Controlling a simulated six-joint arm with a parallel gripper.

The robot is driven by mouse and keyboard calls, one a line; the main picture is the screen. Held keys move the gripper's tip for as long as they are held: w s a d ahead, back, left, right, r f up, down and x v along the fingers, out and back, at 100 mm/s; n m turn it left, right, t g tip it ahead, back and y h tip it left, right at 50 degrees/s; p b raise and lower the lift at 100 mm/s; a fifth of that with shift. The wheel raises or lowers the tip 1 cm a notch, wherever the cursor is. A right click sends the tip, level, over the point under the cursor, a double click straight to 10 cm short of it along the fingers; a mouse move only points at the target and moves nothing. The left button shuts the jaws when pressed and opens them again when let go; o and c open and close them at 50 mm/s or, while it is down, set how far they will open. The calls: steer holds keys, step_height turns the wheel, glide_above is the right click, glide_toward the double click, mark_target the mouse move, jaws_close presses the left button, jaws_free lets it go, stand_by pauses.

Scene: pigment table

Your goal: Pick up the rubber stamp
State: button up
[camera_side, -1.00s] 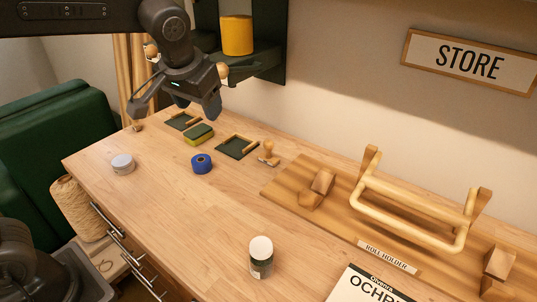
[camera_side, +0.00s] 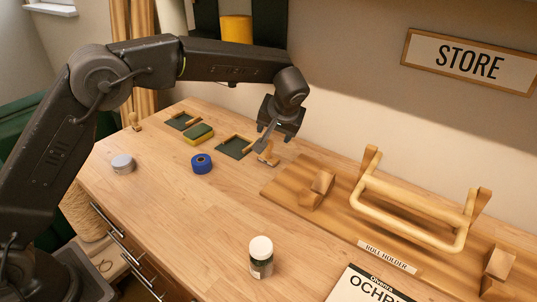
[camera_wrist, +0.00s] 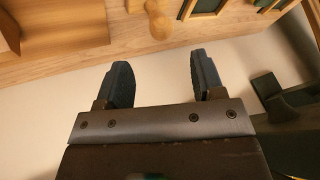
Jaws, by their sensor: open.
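The rubber stamp (camera_side: 270,158), a small wooden piece with a rounded knob handle, stands on the table between the dark framed pad and the roll holder in the side view. It also shows as a round wooden knob (camera_wrist: 160,25) at the top of the wrist view, its base cut off by the picture edge. My gripper (camera_side: 272,139) is over the stamp in the side view, partly covering it. In the wrist view, my gripper (camera_wrist: 161,70) is open with nothing between its fingers; the knob lies beyond the fingertips, roughly in line with the gap.
The wooden roll holder (camera_side: 285,189) is right of the stamp. A dark framed pad (camera_side: 233,147), a green-yellow sponge (camera_side: 198,133), blue tape (camera_side: 201,164) and a grey-lidded tin (camera_side: 122,164) are to the left. A white-capped jar (camera_side: 261,258) stands in front. The middle of the table is clear.

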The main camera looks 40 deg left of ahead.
mark_target(268, 152)
steer(key=x, duration=0.9)
steer(key=shift+s+a, duration=0.1)
steer(key=shift+s, duration=0.1)
steer(key=c, duration=1)
